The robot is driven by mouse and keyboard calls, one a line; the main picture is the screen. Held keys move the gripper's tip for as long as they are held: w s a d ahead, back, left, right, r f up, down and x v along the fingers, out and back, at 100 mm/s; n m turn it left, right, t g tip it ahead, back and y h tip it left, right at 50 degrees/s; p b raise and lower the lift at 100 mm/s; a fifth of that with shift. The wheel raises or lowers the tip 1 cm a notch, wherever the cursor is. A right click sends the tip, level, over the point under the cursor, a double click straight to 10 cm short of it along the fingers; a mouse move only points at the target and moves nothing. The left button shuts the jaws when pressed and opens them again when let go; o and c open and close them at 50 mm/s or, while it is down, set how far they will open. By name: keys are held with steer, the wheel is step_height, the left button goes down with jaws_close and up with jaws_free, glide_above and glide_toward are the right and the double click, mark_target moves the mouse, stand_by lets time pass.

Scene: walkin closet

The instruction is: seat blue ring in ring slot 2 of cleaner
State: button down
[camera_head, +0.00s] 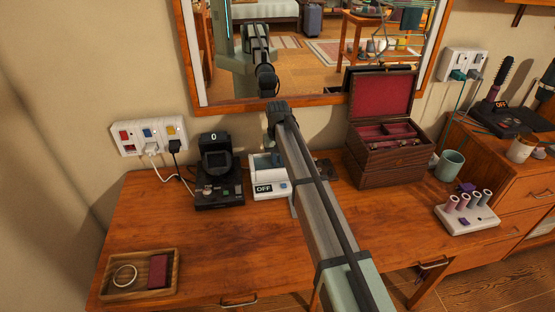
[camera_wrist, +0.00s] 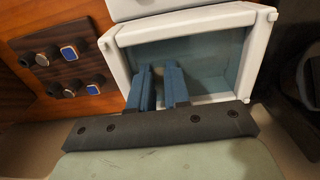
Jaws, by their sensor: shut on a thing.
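The cleaner (camera_head: 270,185) is a small white box on the wooden dresser top, with a display reading OFF on its front. In the wrist view its white rim (camera_wrist: 120,65) frames an open grey-blue basin. My gripper (camera_wrist: 159,68) has its two blue fingers over the near left part of this basin. The fingers are shut with a narrow gap between them. The blue ring cannot be made out; what the fingers hold is hidden between them. The ring slots and their numbers cannot be told apart.
A black device (camera_head: 218,185) reading 0 and an open jewellery box (camera_head: 385,160) flank the cleaner. A wooden tray (camera_head: 172,264) lies front left. The dresser's front middle is clear.

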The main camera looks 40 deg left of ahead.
steer(key=c, duration=1)
jaws_free()
step_height(320, 180, up, 14)
steer(key=shift+f, duration=0.15)
